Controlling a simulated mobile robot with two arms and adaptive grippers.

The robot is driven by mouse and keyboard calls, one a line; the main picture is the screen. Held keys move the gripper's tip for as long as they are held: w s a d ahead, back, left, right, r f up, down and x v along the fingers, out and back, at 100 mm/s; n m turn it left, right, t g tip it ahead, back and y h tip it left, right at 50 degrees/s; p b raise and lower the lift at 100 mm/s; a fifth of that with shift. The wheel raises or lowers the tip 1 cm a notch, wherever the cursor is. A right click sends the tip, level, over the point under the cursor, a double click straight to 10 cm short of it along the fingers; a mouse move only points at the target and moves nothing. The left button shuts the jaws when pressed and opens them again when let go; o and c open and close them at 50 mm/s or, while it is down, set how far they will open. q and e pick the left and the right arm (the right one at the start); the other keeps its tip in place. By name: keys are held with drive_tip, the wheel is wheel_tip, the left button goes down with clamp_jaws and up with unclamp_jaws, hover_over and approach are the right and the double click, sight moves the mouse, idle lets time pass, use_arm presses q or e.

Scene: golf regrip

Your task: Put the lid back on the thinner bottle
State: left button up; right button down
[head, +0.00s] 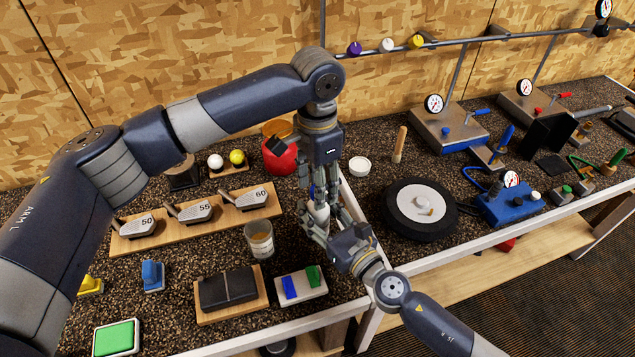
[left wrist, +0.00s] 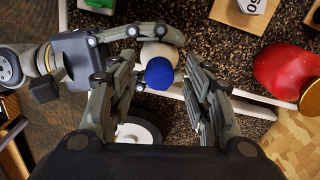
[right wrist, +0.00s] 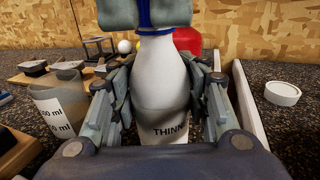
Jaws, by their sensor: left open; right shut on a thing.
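The thinner bottle (right wrist: 165,100) is white, upright and labelled. My right gripper (head: 322,222) is shut around its body, one finger on each side. The blue lid (left wrist: 159,73) is at the top of the bottle, which shows white behind it in the left wrist view (left wrist: 158,50). Blue also shows at the neck in the right wrist view. I cannot tell whether the lid is fully seated. My left gripper (head: 314,184) is open, pointing down from above, with its fingers on either side of the lid. In the head view the fingers hide most of the bottle.
A clear measuring cup (head: 259,240) stands left of the bottle. A red container (head: 283,157) is behind. A white disc (head: 359,166) lies to the right, beyond a light rail. A black wheel-like disc (head: 420,208) is farther right. A tray with blue and green pieces (head: 301,286) is in front.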

use_arm(q)
drive_tip(key=shift+r, duration=0.1)
wheel_tip(320, 180, up, 12)
idle(0.4)
drive_tip(key=shift+w, duration=0.1)
use_arm(e)
drive_tip(key=c, duration=0.8)
unclamp_jaws()
drive_tip(key=shift+s, duration=0.1)
drive_tip(key=v, duration=1.2)
